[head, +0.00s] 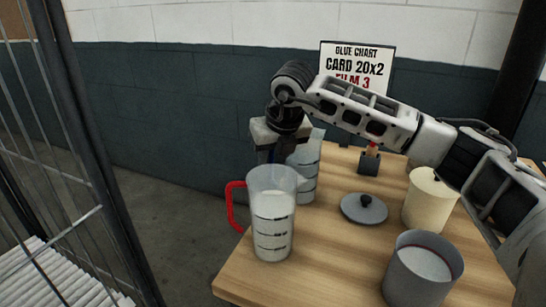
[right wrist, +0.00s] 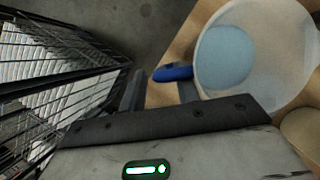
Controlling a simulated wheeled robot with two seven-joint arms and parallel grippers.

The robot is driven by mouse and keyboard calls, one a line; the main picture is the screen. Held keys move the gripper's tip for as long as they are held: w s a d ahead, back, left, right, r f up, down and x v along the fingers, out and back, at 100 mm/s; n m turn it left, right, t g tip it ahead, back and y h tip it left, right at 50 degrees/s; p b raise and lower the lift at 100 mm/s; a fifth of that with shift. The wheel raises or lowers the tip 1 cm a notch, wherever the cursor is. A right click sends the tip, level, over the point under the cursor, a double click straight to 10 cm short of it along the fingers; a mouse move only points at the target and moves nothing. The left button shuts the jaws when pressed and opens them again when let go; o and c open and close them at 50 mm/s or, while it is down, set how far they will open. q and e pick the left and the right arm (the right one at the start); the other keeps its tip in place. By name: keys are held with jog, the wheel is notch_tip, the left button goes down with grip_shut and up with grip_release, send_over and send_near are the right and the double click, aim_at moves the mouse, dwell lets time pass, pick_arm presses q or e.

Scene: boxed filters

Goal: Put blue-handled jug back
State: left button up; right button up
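The blue-handled jug (head: 306,172) is a clear measuring jug standing on the wooden table, partly hidden behind the red-handled jug (head: 272,222). In the right wrist view I look down into its round mouth (right wrist: 240,60), and its blue handle (right wrist: 172,73) points left. My right gripper (head: 268,156) is at the handle side of this jug, pointing down. In the right wrist view its two fingers (right wrist: 160,88) are apart, with the handle at the gap between their tips; firm contact is not visible. My left gripper is not in view.
On the table (head: 325,262) are a grey lid (head: 364,208), a grey pot (head: 423,268), a cream canister (head: 430,200) and a small dark holder (head: 369,162). A sign (head: 356,68) stands at the back. A wire cage (head: 75,150) stands left, across open floor.

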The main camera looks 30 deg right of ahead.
jog(key=v, duration=1.1)
jog(key=shift+s+r+b, duration=0.15)
jog(key=shift+r+b, duration=0.15)
